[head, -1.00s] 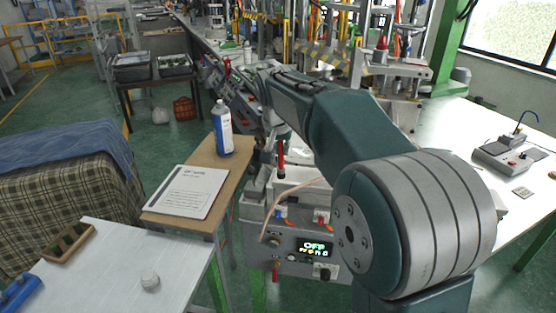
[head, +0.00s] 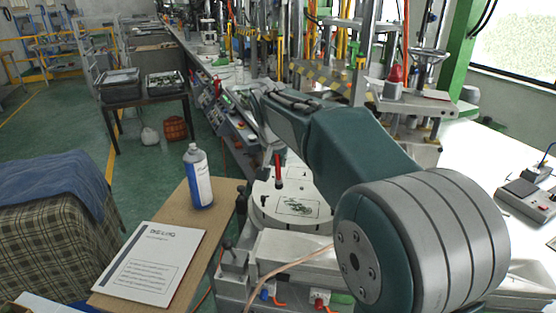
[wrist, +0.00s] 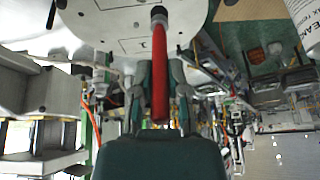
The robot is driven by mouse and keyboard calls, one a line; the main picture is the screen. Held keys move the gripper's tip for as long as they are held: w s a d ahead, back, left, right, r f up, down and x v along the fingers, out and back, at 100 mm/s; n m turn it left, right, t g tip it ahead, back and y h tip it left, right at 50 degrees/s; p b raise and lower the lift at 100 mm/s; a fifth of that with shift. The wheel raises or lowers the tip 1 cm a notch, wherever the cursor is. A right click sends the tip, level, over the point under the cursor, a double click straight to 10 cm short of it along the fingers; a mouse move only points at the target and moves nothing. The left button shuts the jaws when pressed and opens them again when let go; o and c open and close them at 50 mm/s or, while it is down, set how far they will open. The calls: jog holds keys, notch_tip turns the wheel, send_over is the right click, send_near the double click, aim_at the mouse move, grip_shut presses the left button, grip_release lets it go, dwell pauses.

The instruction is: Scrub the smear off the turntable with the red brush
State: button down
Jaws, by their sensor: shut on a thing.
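The turntable (head: 262,213) is a pale round disc beyond the grey machine block in the head view. A dark green smear (head: 299,207) lies on its top, inside a thin outlined rectangle. The red brush (head: 279,172) hangs upright above the disc, near the smear's far left side. In the wrist view my gripper (wrist: 158,75) is shut on the red brush handle (wrist: 160,60), with its dark bristle end pointing at the turntable (wrist: 85,22). I cannot tell whether the bristles touch the disc. My arm hides most of my gripper in the head view.
A grey machine block (head: 290,248) with a pale hose (head: 290,265) lies in front. Posts and machinery crowd the far side.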

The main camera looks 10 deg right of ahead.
aim_at(280, 181)
jog(key=shift+w+d, duration=0.3)
jog(key=shift+d+f, duration=0.1)
jog(key=shift+a+f, duration=0.2)
jog(key=shift+f, duration=1.75)
jog(key=shift+d+f, duration=0.1)
jog(key=shift+f, duration=0.85)
jog(key=shift+f, duration=0.75)
